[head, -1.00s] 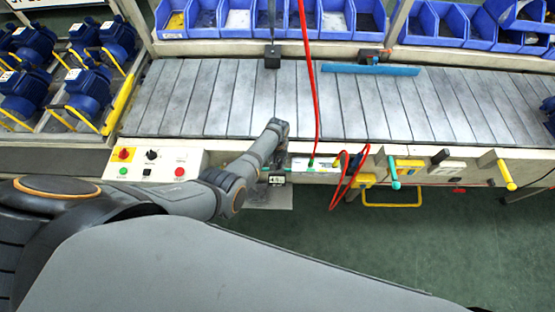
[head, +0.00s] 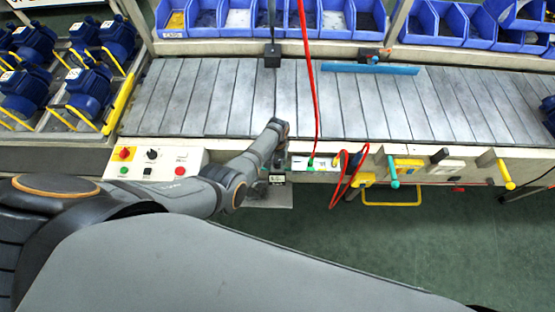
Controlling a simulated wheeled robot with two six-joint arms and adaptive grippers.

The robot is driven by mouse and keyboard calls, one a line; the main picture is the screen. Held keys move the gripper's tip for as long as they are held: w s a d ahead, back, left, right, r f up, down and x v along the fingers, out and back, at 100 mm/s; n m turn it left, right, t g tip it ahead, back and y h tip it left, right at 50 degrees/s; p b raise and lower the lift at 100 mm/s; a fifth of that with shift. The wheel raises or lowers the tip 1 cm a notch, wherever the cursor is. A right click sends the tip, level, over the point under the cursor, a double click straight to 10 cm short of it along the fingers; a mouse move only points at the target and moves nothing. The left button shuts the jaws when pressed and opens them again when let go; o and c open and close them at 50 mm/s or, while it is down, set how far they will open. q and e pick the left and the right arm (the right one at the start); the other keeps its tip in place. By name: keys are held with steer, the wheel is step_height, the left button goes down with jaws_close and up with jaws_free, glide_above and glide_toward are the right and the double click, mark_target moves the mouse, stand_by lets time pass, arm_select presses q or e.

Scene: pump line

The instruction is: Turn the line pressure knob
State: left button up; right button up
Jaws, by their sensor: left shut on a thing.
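My left arm reaches in from the left to the front edge of the conveyor. My left gripper (head: 279,162) is small and dark here, pointing down at the front panel just left of the red hose. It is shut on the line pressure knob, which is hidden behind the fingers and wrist. A small dark box with a pale display (head: 278,179) shows just below the gripper. How far the knob is turned cannot be seen. My right gripper is not in view.
A control box (head: 190,161) with buttons and a black knob sits left of the gripper. A red hose (head: 313,90) hangs down beside my wrist. Coloured handles, such as a teal one (head: 393,172), stick out to the right. The slatted conveyor (head: 215,95) is mostly clear.

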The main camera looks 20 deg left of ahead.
mark_target(277, 161)
arm_select(q)
steer(key=o, duration=1.2)
steer(key=shift+c, duration=0.2)
step_height(277, 161, up, 12)
